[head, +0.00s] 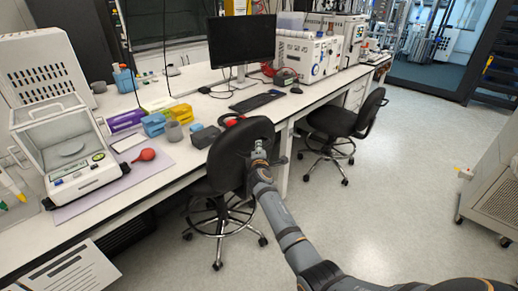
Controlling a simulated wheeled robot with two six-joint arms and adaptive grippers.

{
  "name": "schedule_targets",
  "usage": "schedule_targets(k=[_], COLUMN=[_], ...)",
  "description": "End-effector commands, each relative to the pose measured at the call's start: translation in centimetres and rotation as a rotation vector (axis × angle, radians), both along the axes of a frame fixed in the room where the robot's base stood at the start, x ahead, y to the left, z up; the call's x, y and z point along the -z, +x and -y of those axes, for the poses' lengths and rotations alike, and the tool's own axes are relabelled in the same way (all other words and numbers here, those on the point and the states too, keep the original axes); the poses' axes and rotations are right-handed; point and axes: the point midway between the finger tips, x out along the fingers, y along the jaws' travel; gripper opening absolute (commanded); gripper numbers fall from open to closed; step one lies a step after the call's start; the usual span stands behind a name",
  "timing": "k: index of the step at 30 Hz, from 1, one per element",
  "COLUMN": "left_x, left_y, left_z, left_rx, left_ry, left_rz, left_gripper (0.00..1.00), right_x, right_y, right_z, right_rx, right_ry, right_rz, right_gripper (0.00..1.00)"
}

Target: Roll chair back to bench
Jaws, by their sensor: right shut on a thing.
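A black swivel chair (240,145) with a chrome base on castors stands at the front edge of the white bench (170,168), its seat partly under the bench top. My right gripper (258,152) is shut on the chair's backrest, and my right arm reaches to it from the lower right. The fingertips are small and partly hidden against the backrest. A second black chair (332,122) stands farther along the bench, apart from my arm. My left gripper is not in view.
The bench holds a balance (75,155), a monitor (241,42), a keyboard (256,102) and a white instrument (308,57). A grey wheeled cabinet (497,180) stands at the right. The floor (400,190) between is clear.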

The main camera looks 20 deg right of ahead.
Motion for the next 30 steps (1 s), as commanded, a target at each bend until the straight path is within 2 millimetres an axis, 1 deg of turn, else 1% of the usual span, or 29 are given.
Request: schedule_targets(k=[2,3,7,16,19,23,30], left_x=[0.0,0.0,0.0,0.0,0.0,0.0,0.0], left_y=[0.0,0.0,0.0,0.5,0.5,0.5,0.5], left_z=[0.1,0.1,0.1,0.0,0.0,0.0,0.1], left_rx=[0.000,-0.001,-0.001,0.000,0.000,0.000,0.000], left_ry=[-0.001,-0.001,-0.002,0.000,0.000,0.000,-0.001], left_rz=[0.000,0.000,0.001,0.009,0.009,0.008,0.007], left_gripper=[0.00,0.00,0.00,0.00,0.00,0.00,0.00], right_x=[0.0,0.0,0.0,0.0,0.0,-0.3,-1.1], right_y=[0.0,0.0,0.0,-0.1,-0.7,-2.8,-8.0], right_z=[0.0,0.0,0.0,0.0,-0.4,-1.2,-3.5], right_rx=[-0.001,0.000,0.000,0.000,-0.001,-0.001,0.000], right_ry=[0.001,0.001,0.001,0.000,0.002,0.003,0.005], right_rz=[0.001,0.001,0.000,0.000,0.001,0.001,0.000], right_gripper=[0.00,0.21,0.39,0.39,0.39,0.39,0.39])
